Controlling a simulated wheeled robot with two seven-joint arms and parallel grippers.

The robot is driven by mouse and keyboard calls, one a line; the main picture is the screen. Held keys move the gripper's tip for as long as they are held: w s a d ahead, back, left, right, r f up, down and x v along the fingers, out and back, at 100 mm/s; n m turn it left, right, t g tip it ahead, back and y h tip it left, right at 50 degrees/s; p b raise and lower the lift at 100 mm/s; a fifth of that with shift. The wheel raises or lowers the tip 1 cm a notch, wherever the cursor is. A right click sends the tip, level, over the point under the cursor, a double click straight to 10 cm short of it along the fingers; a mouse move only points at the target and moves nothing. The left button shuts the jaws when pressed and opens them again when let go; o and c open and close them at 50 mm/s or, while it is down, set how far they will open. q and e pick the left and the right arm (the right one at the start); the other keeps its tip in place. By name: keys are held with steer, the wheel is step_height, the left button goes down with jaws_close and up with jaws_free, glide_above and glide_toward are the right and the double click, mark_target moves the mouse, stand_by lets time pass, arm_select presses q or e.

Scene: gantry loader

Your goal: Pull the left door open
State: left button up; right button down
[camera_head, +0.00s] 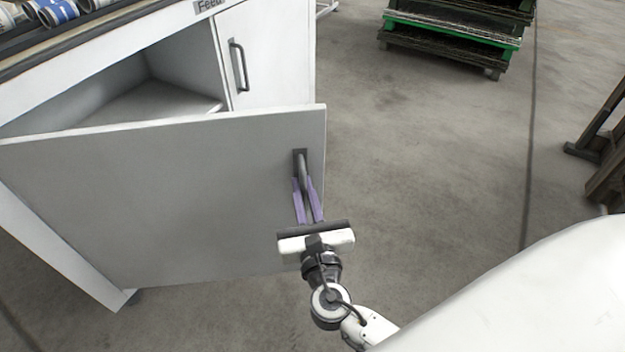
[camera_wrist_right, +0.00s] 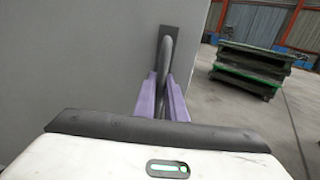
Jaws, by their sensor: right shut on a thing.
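The left door (camera_head: 170,200) of the white cabinet stands swung out from the cabinet front, and the compartment behind it shows over its top edge. Its dark bar handle (camera_head: 301,163) is near the door's free edge. My right gripper (camera_head: 305,185) has its purple fingers around the handle, shut on it. In the right wrist view, the door (camera_wrist_right: 80,60) fills the left side and the handle (camera_wrist_right: 168,45) rises between the fingers of my right gripper (camera_wrist_right: 164,90). My left gripper is not in view.
The right door (camera_head: 265,60) of the cabinet is shut, with its own handle (camera_head: 238,65). A green and black stack (camera_head: 455,35) stands on the floor at the back. Dark frames (camera_head: 605,150) stand at the far right. The floor between is clear.

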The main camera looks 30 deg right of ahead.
mark_target(298, 140)
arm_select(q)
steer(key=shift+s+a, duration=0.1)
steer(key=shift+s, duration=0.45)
arm_select(e)
steer(key=shift+s+a, duration=0.25)
steer(key=shift+s, duration=0.4)
steer(key=c, duration=2.1)
jaws_free()
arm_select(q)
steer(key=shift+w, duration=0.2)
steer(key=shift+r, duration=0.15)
arm_select(e)
steer(key=shift+r, duration=0.1)
